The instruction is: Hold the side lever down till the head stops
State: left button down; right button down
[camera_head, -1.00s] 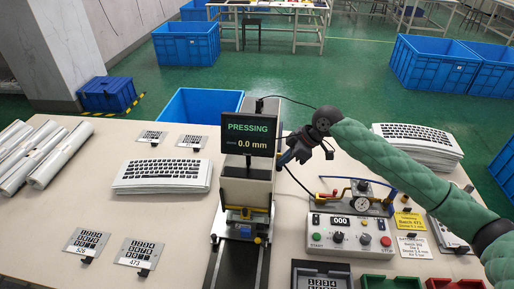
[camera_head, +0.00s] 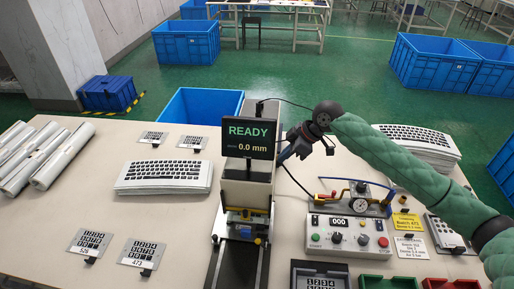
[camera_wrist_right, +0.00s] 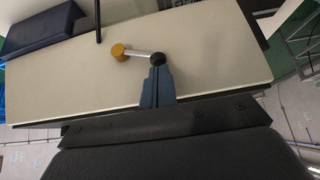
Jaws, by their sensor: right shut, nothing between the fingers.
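The press (camera_head: 246,188) stands mid-table with its head over a dark track. Its screen (camera_head: 248,137) reads READY and 0.0 mm. The side lever (camera_wrist_right: 140,54) shows in the right wrist view as a silver rod from a brass-coloured hub (camera_wrist_right: 119,52) to a black ball knob (camera_wrist_right: 157,59). My right gripper (camera_head: 284,156) is beside the press, right of the screen. In the right wrist view its blue fingers (camera_wrist_right: 157,72) are shut and empty, with their tips at the knob; I cannot tell whether they touch it. The lever is hidden in the head view. My left gripper is not in view.
A control box (camera_head: 347,234) with gauge and buttons stands right of the press. Stacked keyboard films (camera_head: 165,176) and keypad plates (camera_head: 138,253) lie to the left. Red (camera_head: 452,284) and green (camera_head: 391,283) bins are at the front. The table between press and films is clear.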

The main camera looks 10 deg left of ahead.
jog(key=shift+r+p, duration=1.7)
jog(key=shift+r, duration=0.9)
